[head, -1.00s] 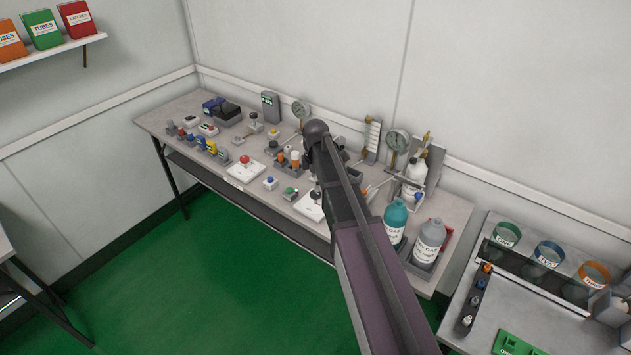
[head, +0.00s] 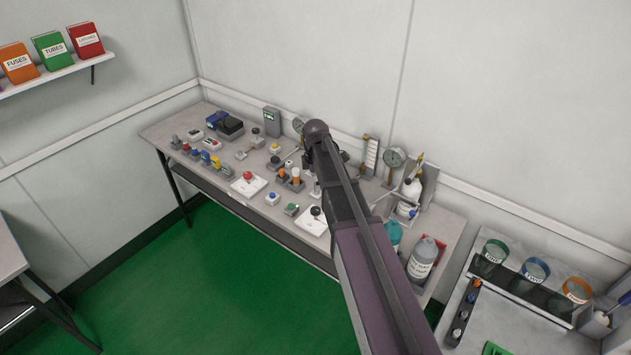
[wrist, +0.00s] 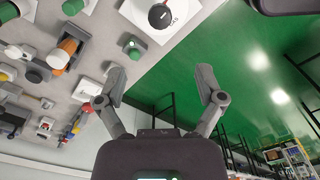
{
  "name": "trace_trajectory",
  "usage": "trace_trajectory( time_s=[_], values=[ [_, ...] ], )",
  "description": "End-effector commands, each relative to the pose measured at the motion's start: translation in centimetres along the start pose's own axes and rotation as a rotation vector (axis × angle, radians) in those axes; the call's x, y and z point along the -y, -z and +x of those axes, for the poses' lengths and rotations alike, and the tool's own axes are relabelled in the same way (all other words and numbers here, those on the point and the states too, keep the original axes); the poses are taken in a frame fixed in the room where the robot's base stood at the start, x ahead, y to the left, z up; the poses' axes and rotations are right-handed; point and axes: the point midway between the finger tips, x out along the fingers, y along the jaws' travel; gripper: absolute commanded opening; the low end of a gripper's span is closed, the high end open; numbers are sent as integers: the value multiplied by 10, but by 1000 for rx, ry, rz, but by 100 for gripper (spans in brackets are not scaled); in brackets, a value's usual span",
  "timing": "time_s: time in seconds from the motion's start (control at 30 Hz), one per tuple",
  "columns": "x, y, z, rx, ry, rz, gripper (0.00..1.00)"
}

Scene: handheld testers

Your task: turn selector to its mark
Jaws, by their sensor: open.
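A white plate with a round black knob (head: 316,211) lies near the bench's front edge, just left of my arm. This may be the selector; I cannot make out a mark for certain. In the wrist view the black knob (wrist: 159,16) is at the top, cut by the frame edge, with a small red spot beside it. My gripper (wrist: 160,85) is open and empty, its two fingers spread below the plate in the picture, apart from it. In the head view my arm hides the gripper.
The bench (head: 160,131) carries several testers, including a red button (head: 248,177), a green button (head: 291,209) and gauges at the back. Bottles (head: 424,258) stand right of my arm. A second table (head: 490,315) holds coloured-rim bins. The green floor (head: 200,285) in front is clear.

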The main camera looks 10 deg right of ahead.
Motion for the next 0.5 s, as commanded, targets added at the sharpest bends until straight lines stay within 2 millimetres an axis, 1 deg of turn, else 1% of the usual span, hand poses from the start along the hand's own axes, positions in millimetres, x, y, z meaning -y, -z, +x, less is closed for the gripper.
trace_trajectory(
  time_s=[0.03,0.1,0.17,0.5],
  values=[
    [0,0,-9,0,0,0,87],
    [0,0,-15,0,0,0,87],
    [10,0,-6,0,0,42,87],
    [43,-1,1,0,0,266,87]
  ],
)
